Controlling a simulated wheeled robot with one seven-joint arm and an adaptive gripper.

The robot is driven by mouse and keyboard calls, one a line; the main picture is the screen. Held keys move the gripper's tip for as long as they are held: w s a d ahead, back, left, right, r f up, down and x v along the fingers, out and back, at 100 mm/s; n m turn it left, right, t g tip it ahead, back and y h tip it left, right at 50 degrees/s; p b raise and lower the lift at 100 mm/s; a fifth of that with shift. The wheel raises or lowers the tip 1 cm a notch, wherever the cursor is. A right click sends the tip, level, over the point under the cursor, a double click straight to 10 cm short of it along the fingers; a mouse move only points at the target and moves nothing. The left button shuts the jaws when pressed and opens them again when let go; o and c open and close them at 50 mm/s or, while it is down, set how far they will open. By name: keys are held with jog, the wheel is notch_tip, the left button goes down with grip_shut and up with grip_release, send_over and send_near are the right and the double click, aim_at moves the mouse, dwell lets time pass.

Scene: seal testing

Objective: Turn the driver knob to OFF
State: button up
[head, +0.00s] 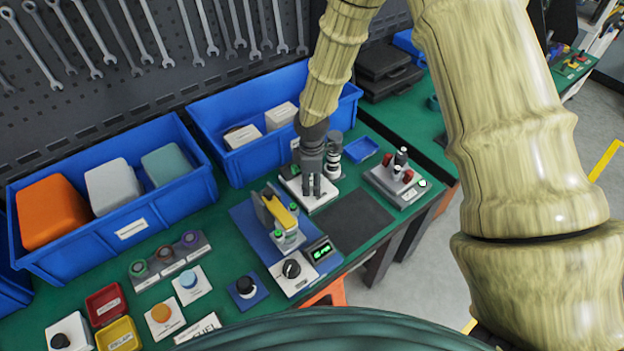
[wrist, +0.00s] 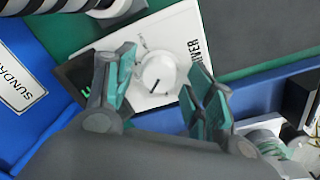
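The driver box (wrist: 157,28) is white, with the partly hidden word "DRIVER" and a green-lit dark display (wrist: 78,86) in the wrist view. Its round white knob (wrist: 160,72) has short dark marks; I cannot read an OFF mark. My gripper (wrist: 163,65) is open, with one teal-padded finger on each side of the knob. I cannot tell whether the pads touch it. In the head view my gripper (head: 311,193) points down over the white box (head: 325,203), and its fingers hide the knob.
A black-and-white striped cylinder (head: 333,158) stands close behind my gripper. A blue bin (head: 222,142) is behind on the left. A dark mat (head: 352,220) to the right is clear.

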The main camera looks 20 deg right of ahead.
aim_at(312, 183)
jog(key=shift+r, duration=0.2)
notch_tip(312, 183, up, 12)
jog(key=shift+s, duration=0.25)
dwell(0.4)
